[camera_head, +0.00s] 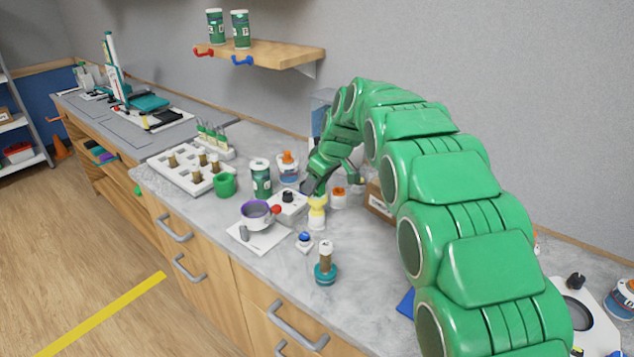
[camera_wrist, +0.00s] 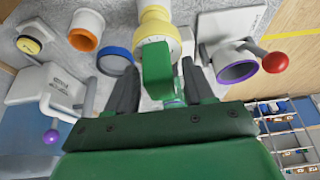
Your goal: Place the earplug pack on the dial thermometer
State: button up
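My gripper (camera_head: 330,190) hangs low over the bench. Its dark fingers stand apart in the wrist view (camera_wrist: 155,75). A small green block (camera_wrist: 157,62), which may be the earplug pack, shows between them, with no clear contact on both sides. A yellow and white piece with a marked disc (camera_wrist: 155,30) stands just beyond the block; it also shows below my gripper in the head view (camera_head: 317,212). A round yellow-rimmed face with a dark mark (camera_wrist: 28,46) lies at upper left and may be the dial thermometer. I cannot confirm either name.
A purple-rimmed cup (camera_head: 257,213) and a red-knobbed device (camera_head: 288,205) are left of my gripper. A white cup with an orange ring (camera_head: 338,197) is close by. A teal-based bottle (camera_head: 325,265) stands nearer. A white rack (camera_head: 190,170) is farther left. My arm hides the right side.

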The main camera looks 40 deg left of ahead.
jog(key=shift+o, duration=0.2)
jog(key=shift+r, duration=0.15)
jog(key=v, duration=1.2)
jog(key=s+d+r+m+h, duration=0.1)
jog(key=s+d+m, duration=0.3)
jog(key=d, duration=1.4)
jog(key=s+d+m+h, duration=0.2)
jog(key=d+m, duration=0.3)
jog(key=d, duration=1.4)
jog(key=s+d+f+m+g, duration=0.1)
jog(key=s+d+f+m, duration=0.3)
jog(key=s+d, duration=0.7)
jog(key=s+d+f+m+h, duration=0.1)
jog(key=s+d+f+m, duration=0.3)
jog(key=s+d, duration=0.6)
jog(key=s+m, duration=0.1)
jog(key=s, duration=0.5)
jog(key=shift+s+d+g, duration=0.4)
